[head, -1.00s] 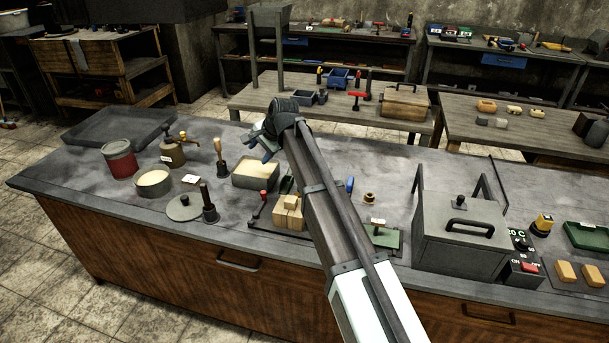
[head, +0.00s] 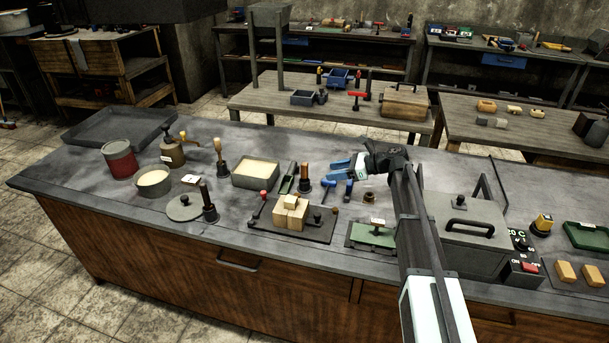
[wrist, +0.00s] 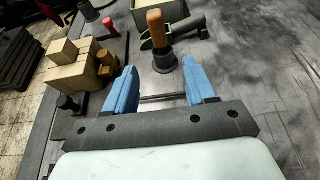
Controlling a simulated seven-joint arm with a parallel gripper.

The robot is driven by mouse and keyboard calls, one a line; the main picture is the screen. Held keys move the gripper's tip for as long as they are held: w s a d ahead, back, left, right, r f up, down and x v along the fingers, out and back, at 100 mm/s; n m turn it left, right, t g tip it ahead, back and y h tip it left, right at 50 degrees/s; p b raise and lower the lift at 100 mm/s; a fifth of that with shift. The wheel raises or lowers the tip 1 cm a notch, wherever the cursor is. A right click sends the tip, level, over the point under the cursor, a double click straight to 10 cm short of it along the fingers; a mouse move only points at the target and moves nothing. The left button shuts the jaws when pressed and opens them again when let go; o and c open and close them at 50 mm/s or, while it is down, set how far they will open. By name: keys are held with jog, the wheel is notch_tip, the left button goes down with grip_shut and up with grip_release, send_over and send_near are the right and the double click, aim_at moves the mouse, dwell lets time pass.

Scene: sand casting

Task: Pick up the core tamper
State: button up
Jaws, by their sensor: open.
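A short tool with an orange-brown wooden handle and a dark round base (head: 304,173), which looks like the core tamper, stands upright on the grey bench behind the wooden block fixture. It also shows in the wrist view (wrist: 157,45), just beyond my fingertips and lined up with the gap between them. My gripper (head: 338,169) is open, with blue fingers pointing left, to the right of this tool. In the wrist view my gripper (wrist: 159,70) holds nothing. Two similar handled tools stand further left, one with a pale handle (head: 218,155) and one with a dark handle (head: 208,203).
The fixture with wooden blocks (head: 291,212) stands in front of the tool. A green scoop-like piece (head: 288,177) and a sand-filled box (head: 255,174) are to its left. A green plate (head: 375,233) and a lidded grey box (head: 467,232) lie to the right.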

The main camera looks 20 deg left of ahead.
jog(key=x, duration=0.8)
jog(key=shift+a, duration=0.15)
jog(key=shift+x, duration=2.65)
jog(key=shift+r, duration=0.25)
jog(key=shift+c, duration=0.4)
grip_shut()
notch_tip(320, 180, up, 10)
jog(key=shift+a, duration=0.1)
